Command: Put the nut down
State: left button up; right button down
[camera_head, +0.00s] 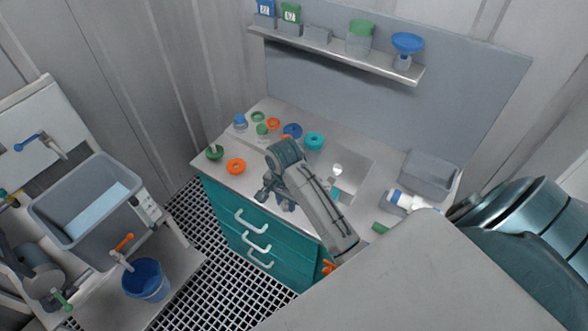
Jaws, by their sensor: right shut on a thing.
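My right gripper (273,194) is over the front edge of the pale counter (222,178), above the teal drawers. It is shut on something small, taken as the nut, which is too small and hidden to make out. My left gripper is not in view.
A grey bin (431,174) and a white bottle (400,199) stand at the right. A shelf (340,52) runs above. The teal drawer unit (226,208) has protruding handles.

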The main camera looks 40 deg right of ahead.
jog(key=w+d, duration=0.2)
jog(key=d, duration=0.1)
jog(key=shift+f+p, duration=0.1)
jog(key=shift+p, duration=0.3)
jog(key=shift+w+d, duration=0.15)
jog(key=shift+d, duration=0.15)
jog(key=shift+f+p, duration=0.35)
jog(key=shift+p, duration=0.2)
notch_tip(320, 180, down, 2)
jog(key=shift+d+f+p, duration=0.1)
jog(key=shift+f+p, duration=0.1)
jog(key=shift+p, duration=0.3)
jog(key=shift+f, duration=0.3)
jog(key=c, duration=1.1)
grip_release()
jog(key=shift+f, duration=0.1)
jog(key=shift+c, duration=0.2)
